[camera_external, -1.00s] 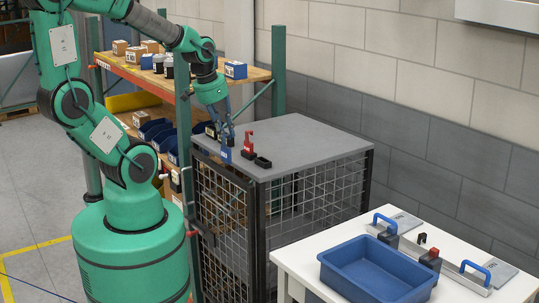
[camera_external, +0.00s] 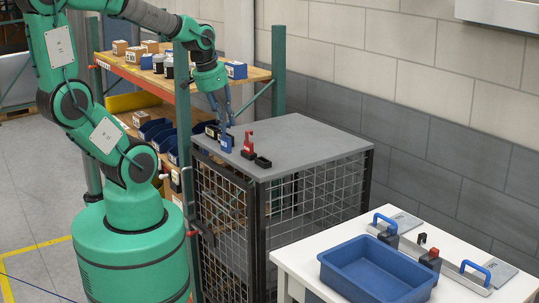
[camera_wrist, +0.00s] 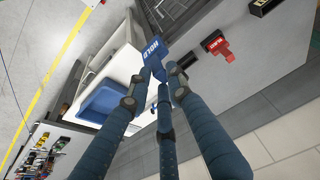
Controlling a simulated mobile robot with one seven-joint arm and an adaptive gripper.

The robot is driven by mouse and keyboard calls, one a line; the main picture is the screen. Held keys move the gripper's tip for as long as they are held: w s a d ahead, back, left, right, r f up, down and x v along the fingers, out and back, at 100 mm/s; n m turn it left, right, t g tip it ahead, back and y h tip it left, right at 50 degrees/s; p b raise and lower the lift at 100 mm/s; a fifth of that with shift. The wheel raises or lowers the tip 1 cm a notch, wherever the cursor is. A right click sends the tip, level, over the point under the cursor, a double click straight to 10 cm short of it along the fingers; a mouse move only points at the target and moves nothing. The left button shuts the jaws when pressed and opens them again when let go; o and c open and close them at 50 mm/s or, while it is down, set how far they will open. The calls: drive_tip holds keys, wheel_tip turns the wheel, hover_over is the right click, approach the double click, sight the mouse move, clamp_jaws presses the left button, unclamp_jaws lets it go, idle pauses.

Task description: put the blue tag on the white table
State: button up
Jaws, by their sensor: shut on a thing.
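My gripper (camera_external: 225,125) is over the left end of the grey top of the mesh cage, its fingers shut on the blue tag (camera_external: 226,143). In the wrist view the blue tag (camera_wrist: 154,51) shows white lettering between the fingertips of my gripper (camera_wrist: 160,80). I cannot tell whether the tag touches the cage top. The white table (camera_external: 297,262) stands at the lower right, apart from the gripper and lower than the cage top. It also shows in the wrist view (camera_wrist: 122,60), beyond the fingers.
The cage top (camera_external: 310,143) also carries a red tag (camera_external: 249,142) and small black blocks (camera_external: 262,162) close by. On the table are a blue bin (camera_external: 375,270) and a fixture with blue handles (camera_external: 476,268). A loaded shelf (camera_external: 150,80) stands behind my arm.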

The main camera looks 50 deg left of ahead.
drive_tip(key=shift+w+d+r, duration=0.1)
drive_tip(key=shift+w+r, duration=0.05)
drive_tip(key=shift+r, duration=0.6)
drive_tip(key=w+d+m+h+b, duration=0.1)
drive_tip(key=w+d+m+b, duration=0.45)
drive_tip(key=w+d, duration=1.35)
wheel_tip(320, 180, down, 30)
drive_tip(key=s+d, duration=0.1)
drive_tip(key=s, duration=0.1)
drive_tip(key=shift+d+r, duration=0.15)
drive_tip(key=shift+d, duration=0.05)
drive_tip(key=shift+n, duration=0.25)
drive_tip(key=w+d, duration=0.1)
drive_tip(key=w, duration=0.4)
drive_tip(key=w+d+f, duration=0.1)
drive_tip(key=w+d, duration=0.1)
drive_tip(key=w, duration=0.3)
drive_tip(key=w+d, duration=0.1)
drive_tip(key=w, duration=0.4)
drive_tip(key=shift+w+d+f+b, duration=0.15)
drive_tip(key=shift+f+b, duration=0.1)
drive_tip(key=shift+b, duration=0.1)
drive_tip(key=shift+c, duration=0.2)
drive_tip(key=shift+f, duration=1.75)
